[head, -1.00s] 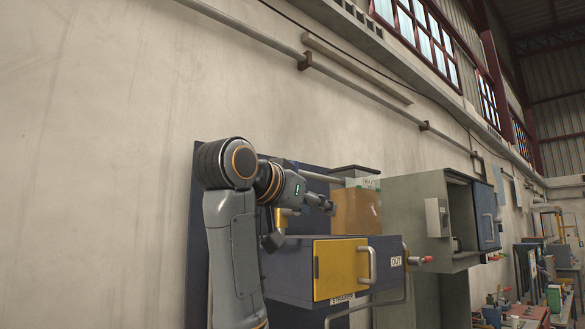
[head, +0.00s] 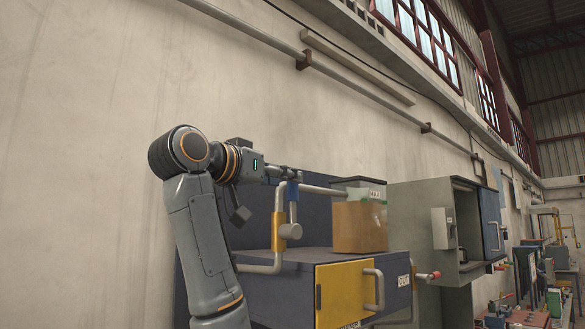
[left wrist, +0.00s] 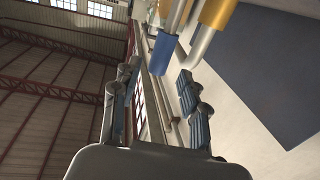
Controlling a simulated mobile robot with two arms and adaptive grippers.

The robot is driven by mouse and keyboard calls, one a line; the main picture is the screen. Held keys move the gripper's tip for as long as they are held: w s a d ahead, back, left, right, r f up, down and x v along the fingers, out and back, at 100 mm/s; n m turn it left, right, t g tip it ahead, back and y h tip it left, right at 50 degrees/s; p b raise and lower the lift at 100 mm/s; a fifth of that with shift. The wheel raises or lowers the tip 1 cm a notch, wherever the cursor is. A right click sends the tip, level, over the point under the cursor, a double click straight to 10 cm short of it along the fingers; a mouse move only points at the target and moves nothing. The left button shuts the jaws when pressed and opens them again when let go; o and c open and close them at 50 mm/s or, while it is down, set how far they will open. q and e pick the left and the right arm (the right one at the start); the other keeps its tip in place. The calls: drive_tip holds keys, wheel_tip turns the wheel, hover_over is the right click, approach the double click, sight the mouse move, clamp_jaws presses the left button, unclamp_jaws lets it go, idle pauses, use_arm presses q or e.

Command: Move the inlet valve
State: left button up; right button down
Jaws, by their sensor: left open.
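The inlet valve appears to be the small blue handle (head: 292,191) on the grey pipework above the dark blue machine, beside a yellow pipe sleeve (head: 279,232). My left gripper (head: 288,173) is at the top end of the blue handle, with its jaws open. In the left wrist view, the blue handle (left wrist: 164,53) hangs in from the top, close ahead of the open fingers of my left gripper (left wrist: 158,95). Whether the fingers touch it, I cannot tell. The yellow sleeve (left wrist: 218,12) is beyond it, at the top. My right gripper is out of view.
The dark blue machine has a yellow front panel (head: 346,292) with a grey handle. A brown box-shaped hopper (head: 360,227) stands on top. A red-tipped lever (head: 428,276) sticks out at right. A grey cabinet (head: 420,212) stands further right.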

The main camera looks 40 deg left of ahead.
use_arm(q)
drive_tip(key=shift+w+p, duration=0.7)
drive_tip(key=shift+w, duration=1.3)
clamp_jaws()
